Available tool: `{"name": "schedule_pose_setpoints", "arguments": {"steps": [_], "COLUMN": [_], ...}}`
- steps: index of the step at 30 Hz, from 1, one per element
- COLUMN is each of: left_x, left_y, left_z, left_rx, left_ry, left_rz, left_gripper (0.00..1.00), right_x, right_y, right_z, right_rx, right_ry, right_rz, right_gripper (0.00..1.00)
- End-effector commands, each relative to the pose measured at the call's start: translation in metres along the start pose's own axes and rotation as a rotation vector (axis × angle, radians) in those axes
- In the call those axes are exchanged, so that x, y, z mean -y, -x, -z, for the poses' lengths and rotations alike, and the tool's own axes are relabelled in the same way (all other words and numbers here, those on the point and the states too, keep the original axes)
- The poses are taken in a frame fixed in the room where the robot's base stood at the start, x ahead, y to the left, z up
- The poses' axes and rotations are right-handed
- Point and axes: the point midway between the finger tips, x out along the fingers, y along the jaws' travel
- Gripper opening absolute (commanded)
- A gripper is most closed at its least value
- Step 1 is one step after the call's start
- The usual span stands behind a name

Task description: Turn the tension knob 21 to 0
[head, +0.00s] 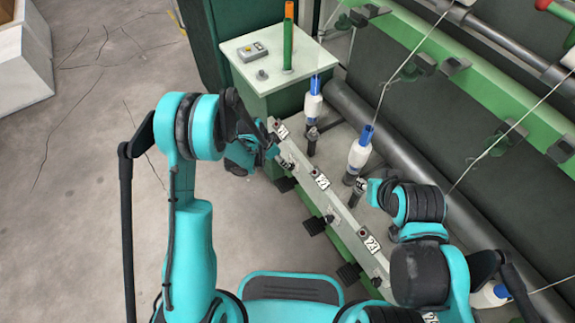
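A long grey rail (345,222) on the front of the green spinning frame carries number plates: one near its far end (282,131), a middle one (321,180) and a near one (372,244). The digits are too small to read surely, so I cannot tell which is 21. Small dark knobs or fittings sit along the rail; no dial setting is legible. My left gripper (268,150) is at the rail's far end, beside the far plate; its fingers are partly hidden by my arm. My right gripper (372,190) is above the spindle area, its fingers mostly hidden.
White bobbins with blue tops (313,103) (358,152) stand on spindles behind the rail. Black pedals (314,225) stick out below the rail.

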Motion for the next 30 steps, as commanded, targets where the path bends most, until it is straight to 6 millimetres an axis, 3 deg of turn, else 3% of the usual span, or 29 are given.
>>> {"name": "schedule_pose_setpoints", "arguments": {"steps": [16,28,29,30], "left_x": [-0.002,-0.002,-0.002,-0.002], "left_y": [-0.079,-0.088,-0.088,-0.088], "left_z": [-0.003,-0.002,-0.002,-0.002], "left_rx": [0.001,0.001,0.001,0.001], "left_ry": [-0.018,-0.017,-0.017,-0.017], "left_rz": [-0.01,-0.01,-0.01,-0.01], "left_gripper": [0.49,0.49,0.46,0.35], "right_x": [0.0,0.0,0.0,0.0], "right_y": [-0.023,-0.025,-0.025,-0.025], "right_z": [-0.017,-0.018,-0.018,-0.018], "right_rx": [0.0,0.0,0.0,0.0], "right_ry": [0.0,0.0,0.0,0.0], "right_rz": [0.0,0.0,0.0,0.0], "right_gripper": [0.33,0.33,0.33,0.33]}}
